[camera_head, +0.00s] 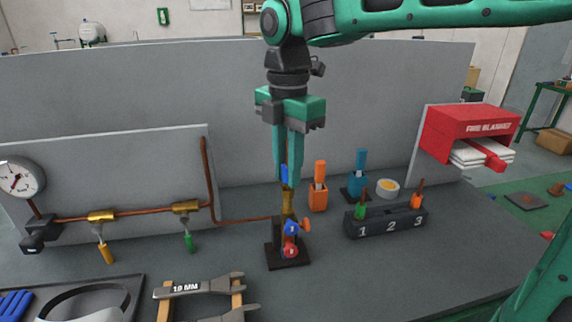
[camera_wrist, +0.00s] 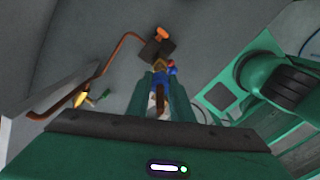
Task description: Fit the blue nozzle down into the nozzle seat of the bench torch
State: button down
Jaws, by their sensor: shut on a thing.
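My gripper (camera_head: 286,182) hangs straight down over the bench torch (camera_head: 288,257) and is shut on the blue nozzle (camera_head: 284,174). The blue nozzle shows as a narrow blue strip between the fingers. A brass part (camera_head: 287,202) shows below it, above the torch's blue, red and orange knobs. The nozzle seat is hidden, and I cannot tell whether the nozzle touches it. In the wrist view my gripper (camera_wrist: 162,76) points at the torch, whose orange knob (camera_wrist: 162,34) shows beyond the fingertips.
A copper pipe (camera_head: 245,221) runs to the torch from the left. The numbered rack (camera_head: 387,222) holds green and orange pieces at 1 and 3. Orange (camera_head: 318,198) and blue (camera_head: 357,185) holders stand behind. A wrench-like tool (camera_head: 200,288) lies in front left. The right front bench is clear.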

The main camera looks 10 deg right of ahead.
jog(key=shift+f, duration=0.45)
jog(key=c, duration=1.5)
grip_release()
jog(key=shift+f, duration=0.1)
notch_tip(320, 180, up, 11)
jog(key=shift+w+f, duration=0.1)
